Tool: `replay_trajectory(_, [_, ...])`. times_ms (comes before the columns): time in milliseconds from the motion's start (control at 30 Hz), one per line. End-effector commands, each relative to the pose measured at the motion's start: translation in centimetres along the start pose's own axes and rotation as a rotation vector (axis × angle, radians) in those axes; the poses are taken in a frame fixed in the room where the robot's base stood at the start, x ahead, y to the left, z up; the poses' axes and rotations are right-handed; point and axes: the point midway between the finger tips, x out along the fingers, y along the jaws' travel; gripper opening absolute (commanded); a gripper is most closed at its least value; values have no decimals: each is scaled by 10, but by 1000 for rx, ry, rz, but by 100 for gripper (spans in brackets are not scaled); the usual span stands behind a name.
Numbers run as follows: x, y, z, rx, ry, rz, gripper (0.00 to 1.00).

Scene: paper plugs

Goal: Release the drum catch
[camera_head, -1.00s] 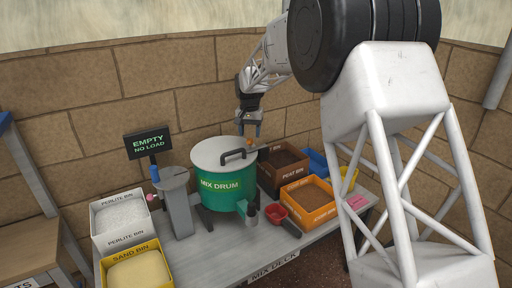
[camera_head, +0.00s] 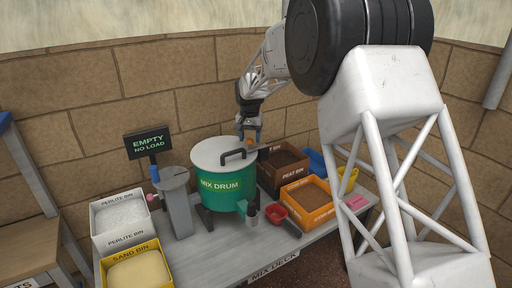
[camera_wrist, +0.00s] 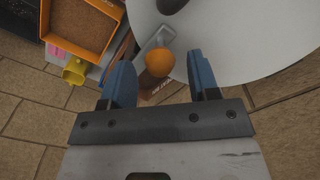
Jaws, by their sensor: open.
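The green mix drum (camera_head: 222,187) stands on the deck with a pale lid (camera_head: 212,155) and a dark lid handle (camera_head: 236,154). The drum catch appears as a grey bar with an orange ball knob (camera_wrist: 160,61) at the lid's edge in the wrist view. My gripper (camera_head: 248,140) is above the drum's right rear edge, pointing down. In the wrist view its blue fingers (camera_wrist: 164,84) are apart, with the orange knob just ahead of and between them. Nothing is held. In the head view the gripper largely hides the knob.
The peat bin (camera_head: 271,173) and an orange bin (camera_head: 299,201) stand right of the drum, with a red scoop (camera_head: 276,213) before them. A sign reading "EMPTY NO LOAD" (camera_head: 148,143), the perlite bin (camera_head: 119,242) and sand bin (camera_head: 136,278) are left.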

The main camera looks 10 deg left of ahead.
Motion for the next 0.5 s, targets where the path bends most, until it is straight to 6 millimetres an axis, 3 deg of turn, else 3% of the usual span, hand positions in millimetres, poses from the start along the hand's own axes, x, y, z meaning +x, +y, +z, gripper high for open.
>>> replay_trajectory(500, [18,0,0,0,0,0,55])
